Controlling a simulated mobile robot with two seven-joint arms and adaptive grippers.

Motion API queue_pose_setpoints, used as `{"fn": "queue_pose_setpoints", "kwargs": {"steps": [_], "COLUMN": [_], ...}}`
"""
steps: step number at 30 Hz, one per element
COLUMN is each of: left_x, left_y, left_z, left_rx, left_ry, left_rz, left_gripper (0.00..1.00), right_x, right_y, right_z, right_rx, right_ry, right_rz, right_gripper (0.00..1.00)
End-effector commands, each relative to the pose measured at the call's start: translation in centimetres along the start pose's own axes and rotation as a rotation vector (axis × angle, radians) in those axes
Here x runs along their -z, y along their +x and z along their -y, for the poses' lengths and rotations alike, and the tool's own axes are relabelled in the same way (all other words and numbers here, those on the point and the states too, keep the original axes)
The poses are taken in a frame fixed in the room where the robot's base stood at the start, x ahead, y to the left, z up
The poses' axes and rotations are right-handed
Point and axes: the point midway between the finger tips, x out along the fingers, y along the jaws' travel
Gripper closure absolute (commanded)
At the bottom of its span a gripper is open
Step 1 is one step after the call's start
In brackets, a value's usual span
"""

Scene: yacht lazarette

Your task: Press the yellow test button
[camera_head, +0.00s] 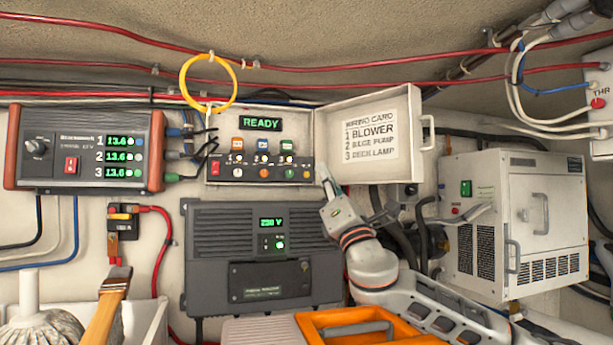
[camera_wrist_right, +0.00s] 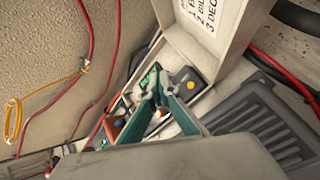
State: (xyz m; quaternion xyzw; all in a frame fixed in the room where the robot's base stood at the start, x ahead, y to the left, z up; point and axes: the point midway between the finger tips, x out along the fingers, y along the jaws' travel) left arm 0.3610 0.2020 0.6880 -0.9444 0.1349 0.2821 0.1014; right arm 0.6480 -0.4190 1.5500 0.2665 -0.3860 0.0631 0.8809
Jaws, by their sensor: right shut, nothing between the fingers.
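The control box (camera_head: 262,125) on the wall has its lid open and a lit READY display (camera_head: 261,123). Its panel carries a lower row of small round buttons. My right gripper (camera_head: 324,175) is shut and empty near the panel's lower right corner. In the right wrist view the gripper's fingertips (camera_wrist_right: 160,88) meet in front of the panel and hide part of it. Whether they touch the panel I cannot tell. My left gripper is not in view.
The open lid (camera_head: 369,132) with its wiring card stands right of the panel. A dark inverter (camera_head: 215,262) is below, a power supply (camera_head: 85,150) left, a white cabinet (camera_head: 520,215) right. A yellow cable loop (camera_head: 186,82) hangs above. An orange-handled brush (camera_head: 105,305) stands lower left.

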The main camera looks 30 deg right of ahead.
Motion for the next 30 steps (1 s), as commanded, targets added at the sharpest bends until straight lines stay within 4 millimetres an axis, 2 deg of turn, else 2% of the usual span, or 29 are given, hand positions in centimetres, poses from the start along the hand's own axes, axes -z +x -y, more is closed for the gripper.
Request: {"fn": "queue_pose_setpoints", "kwargs": {"steps": [13, 18, 30], "left_x": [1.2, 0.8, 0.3], "left_y": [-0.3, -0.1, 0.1], "left_z": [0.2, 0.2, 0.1], "left_rx": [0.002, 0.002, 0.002], "left_ry": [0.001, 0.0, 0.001], "left_rz": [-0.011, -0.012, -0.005], "left_gripper": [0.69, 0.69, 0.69], "right_x": [2.7, 3.7, 4.2], "right_y": [3.9, 5.0, 5.8], "right_z": [2.7, 3.6, 4.2], "right_rx": [0.001, 0.0, -0.001], "right_ry": [-0.002, 0.001, 0.0], "right_rz": [0.001, 0.001, 0.0], "right_gripper": [1.0, 1.0, 1.0]}}
